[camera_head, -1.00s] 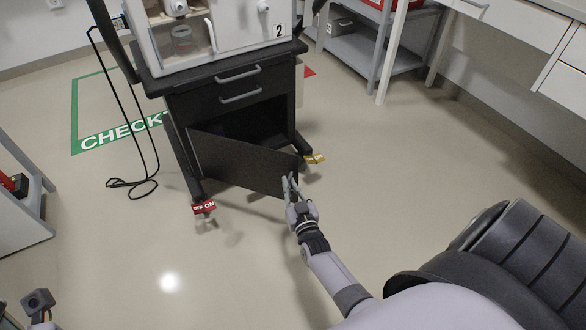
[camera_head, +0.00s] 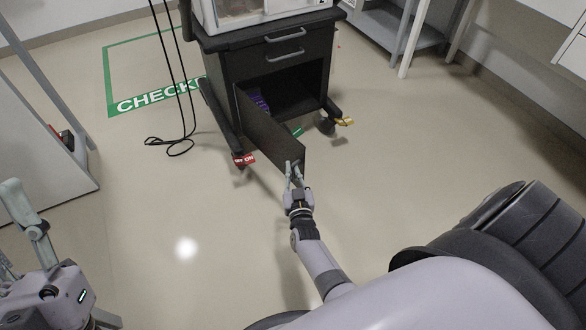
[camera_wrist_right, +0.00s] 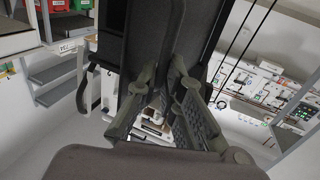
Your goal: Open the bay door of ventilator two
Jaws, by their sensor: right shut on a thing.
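Ventilator two's dark cart (camera_head: 282,52) stands at the top middle of the head view. Its bay door (camera_head: 270,135) is hinged on the left and swung well out, so the dark bay (camera_head: 285,95) shows, with something purple inside. My right gripper (camera_head: 294,170) is shut on the door at its free edge; the handle itself is hard to make out. In the right wrist view its fingers (camera_wrist_right: 168,95) close at the dark door panel (camera_wrist_right: 177,35). My left gripper (camera_head: 35,235) is at the lower left, away from the cart; its jaw state is unclear.
A red tag (camera_head: 244,159) and a yellow tag (camera_head: 344,122) are at the cart's casters. A black cable (camera_head: 170,143) hangs to the floor on the left. A grey shelf (camera_head: 40,150) stands at far left. Floor in front of the door is clear.

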